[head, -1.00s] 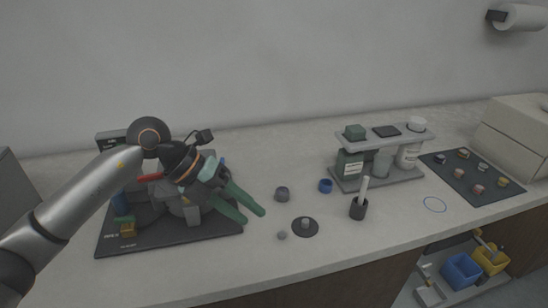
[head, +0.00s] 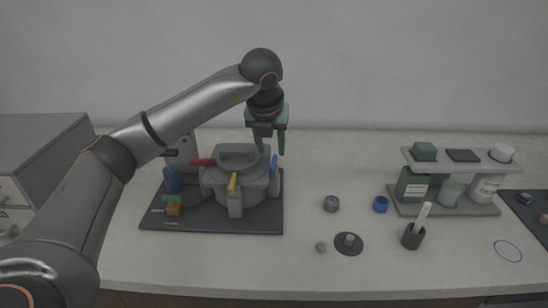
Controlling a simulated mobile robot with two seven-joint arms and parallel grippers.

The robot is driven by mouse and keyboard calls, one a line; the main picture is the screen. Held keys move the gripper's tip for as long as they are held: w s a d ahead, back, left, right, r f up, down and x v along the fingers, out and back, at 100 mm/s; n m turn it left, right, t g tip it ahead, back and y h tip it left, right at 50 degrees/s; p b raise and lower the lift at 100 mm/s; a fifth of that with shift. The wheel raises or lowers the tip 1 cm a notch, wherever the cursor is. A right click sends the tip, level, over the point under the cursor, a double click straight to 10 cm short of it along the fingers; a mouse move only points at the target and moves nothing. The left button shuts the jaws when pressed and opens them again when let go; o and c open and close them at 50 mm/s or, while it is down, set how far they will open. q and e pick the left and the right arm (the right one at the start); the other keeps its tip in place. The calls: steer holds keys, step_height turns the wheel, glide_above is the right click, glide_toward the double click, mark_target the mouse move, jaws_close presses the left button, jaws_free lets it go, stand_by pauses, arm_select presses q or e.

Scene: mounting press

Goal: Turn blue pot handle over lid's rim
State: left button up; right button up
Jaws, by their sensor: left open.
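The grey pot (head: 212,181) stands on a dark mat, topped by its grey lid (head: 238,152). The blue handle (head: 274,164) is on the pot's right side and stands up beside the lid's rim; I cannot tell whether it lies over the rim. The yellow handle (head: 232,184) stands upright at the front, and the red handle (head: 203,162) points out to the left. My left gripper (head: 267,150) is open and empty, its green fingers pointing down above and behind the blue handle, apparently apart from it. My right gripper is out of view.
Small knobs, a blue ring (head: 380,204) and a dark cup (head: 412,237) stand to the right, before a grey shelf (head: 462,165). The counter's front is clear.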

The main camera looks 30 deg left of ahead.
mark_target(273, 162)
arm_select(q)
steer(key=x, duration=0.5)
steer(key=shift+f, duration=0.1)
jaws_close()
stand_by(0.5)
